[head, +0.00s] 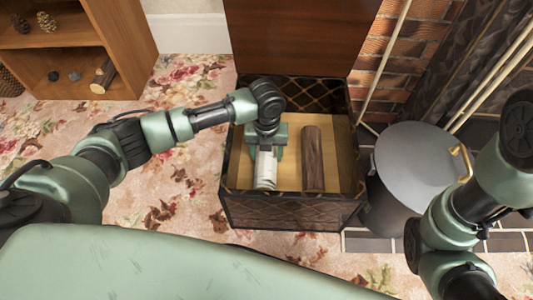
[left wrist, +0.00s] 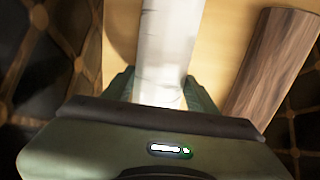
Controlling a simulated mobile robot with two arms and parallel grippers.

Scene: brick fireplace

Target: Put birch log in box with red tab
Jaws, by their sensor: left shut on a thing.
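The birch log (head: 265,173), pale and whitish, is inside the open box (head: 285,213), left of its middle. The box has dark lattice-patterned walls and a light wooden floor. My left gripper (head: 266,150) reaches down into the box and is shut on the log's upper end. In the left wrist view the birch log (left wrist: 168,45) runs between the fingers, over the box floor. I cannot tell whether it touches the floor. I see no red tab on the box. My right arm shows at the right; its gripper is not in view.
A brown log (head: 312,160) lies in the box, right of the birch log and apart from it. A grey lidded bucket (head: 415,155) stands right of the box. A wooden shelf (head: 130,45) with pine cones and another log is at the upper left. Floral carpet lies left.

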